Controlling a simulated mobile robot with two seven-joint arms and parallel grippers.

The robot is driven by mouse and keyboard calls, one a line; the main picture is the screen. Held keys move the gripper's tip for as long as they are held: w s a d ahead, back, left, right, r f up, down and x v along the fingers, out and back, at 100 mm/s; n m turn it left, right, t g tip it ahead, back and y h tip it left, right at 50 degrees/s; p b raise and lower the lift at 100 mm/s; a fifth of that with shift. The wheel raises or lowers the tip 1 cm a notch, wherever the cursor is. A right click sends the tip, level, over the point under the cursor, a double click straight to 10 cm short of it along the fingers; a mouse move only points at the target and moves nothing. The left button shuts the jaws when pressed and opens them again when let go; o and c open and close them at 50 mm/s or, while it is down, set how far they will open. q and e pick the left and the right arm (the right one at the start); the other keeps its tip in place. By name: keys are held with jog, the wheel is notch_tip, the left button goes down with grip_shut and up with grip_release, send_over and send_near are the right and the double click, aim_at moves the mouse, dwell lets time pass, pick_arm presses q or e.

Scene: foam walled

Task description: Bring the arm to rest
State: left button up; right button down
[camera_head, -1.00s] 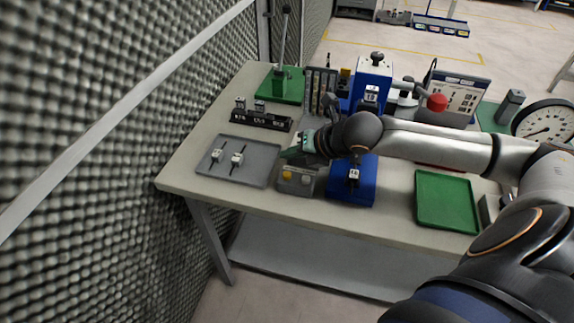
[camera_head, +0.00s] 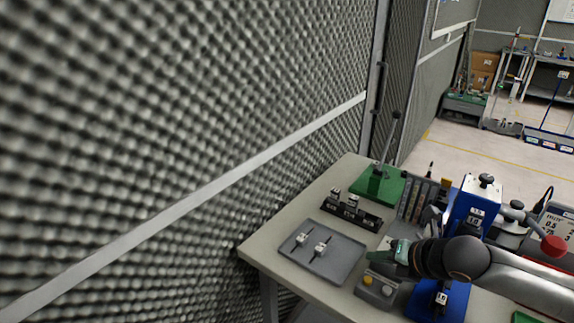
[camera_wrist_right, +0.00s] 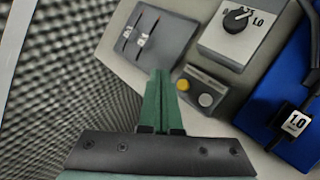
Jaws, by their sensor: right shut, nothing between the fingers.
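The right arm reaches in from the right edge of the head view. My left gripper is in neither view.
A grey tray (camera_head: 345,272) with two small tagged parts lies left of the gripper. A button box (camera_head: 364,291) sits just below it. A blue fixture (camera_head: 425,304), a black rack (camera_head: 365,217) and a green-based lever press (camera_head: 385,187) stand close. A foam wall (camera_head: 150,130) borders the left.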

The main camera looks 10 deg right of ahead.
jog(key=s+a+f+m+g, duration=0.2)
jog(key=s+a+f+m, duration=0.65)
jog(key=a+m, duration=0.2)
jog(key=s+d+f+m+g+h, duration=0.1)
jog(key=s+f+m+g, duration=0.1)
jog(key=s+m, duration=0.6)
jog(key=s+d+f+m+g+h, duration=0.1)
jog(key=s+f+m, duration=0.2)
jog(key=s+m, duration=0.55)
jog(key=w+a+f+t+y, duration=0.1)
jog(key=w+a+f+t, duration=0.1)
jog(key=f, duration=0.3)
jog(key=w+a+f+m+t, duration=0.1)
jog(key=w+a+f+t, duration=0.1)
jog(key=w+f+t, duration=0.1)
jog(key=shift+w+a+f+y, duration=0.15)
jog(key=shift+w+f+y, duration=0.25)
jog(key=shift+w+f, duration=0.65)
jog(key=shift+s+f, duration=0.25)
jog(key=shift+s+t, duration=0.1)
jog(key=shift+t, duration=0.2)
